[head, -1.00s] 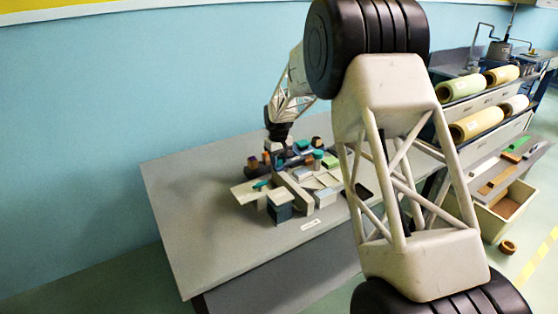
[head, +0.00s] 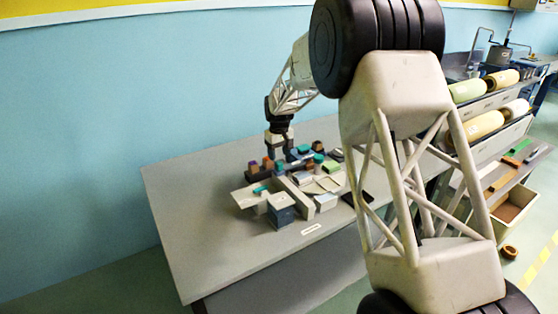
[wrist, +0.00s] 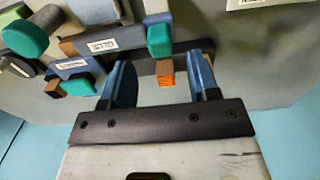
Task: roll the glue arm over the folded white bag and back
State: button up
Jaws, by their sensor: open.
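My gripper (head: 280,150) is low over the back of the bench fixture in the head view. In the wrist view its two blue fingers (wrist: 161,82) are apart. An orange-brown block (wrist: 166,73) shows between them; I cannot tell whether they touch it. A grey bar with a GLUE label (wrist: 124,39), seemingly the glue arm, lies just beyond the fingers, with a teal knob (wrist: 160,41) at its right end. A pale flat piece (head: 325,185) on the fixture may be the folded white bag; it is too small to be sure.
The grey table (head: 190,210) is clear at the left and front. A dark blue-grey box (head: 281,209) stands at the fixture's front. More teal knobs (wrist: 25,37) crowd the left of the wrist view. Paper rolls (head: 475,128) lie on a rack at the right.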

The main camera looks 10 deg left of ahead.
aim_at(279, 162)
jog(key=shift+r, duration=1.5)
jog(key=shift+f, duration=0.15)
jog(key=shift+f, duration=3.8)
grip_shut()
